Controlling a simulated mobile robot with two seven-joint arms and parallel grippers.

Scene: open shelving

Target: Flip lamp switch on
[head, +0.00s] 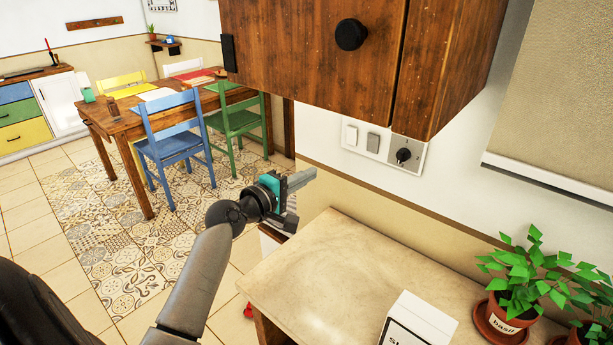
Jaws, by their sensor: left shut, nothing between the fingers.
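A white switch panel (418,158) is on the wall under the wooden cabinet. It carries a white rocker switch (351,134), a grey rocker switch (373,142) and a black round knob (403,155). I cannot tell which way the rockers are set. My left gripper (302,180) is shut and empty. In the picture it is left of and below the panel, apart from it, with its fingers pointing right toward the wall. No lamp can be made out. My right gripper is not in view.
The wooden cabinet (310,45) overhangs the panel. Below is a beige counter (335,260) with a white box (420,325) and a potted basil plant (505,315) on the right. A dining table (135,122) with coloured chairs stands at the back left.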

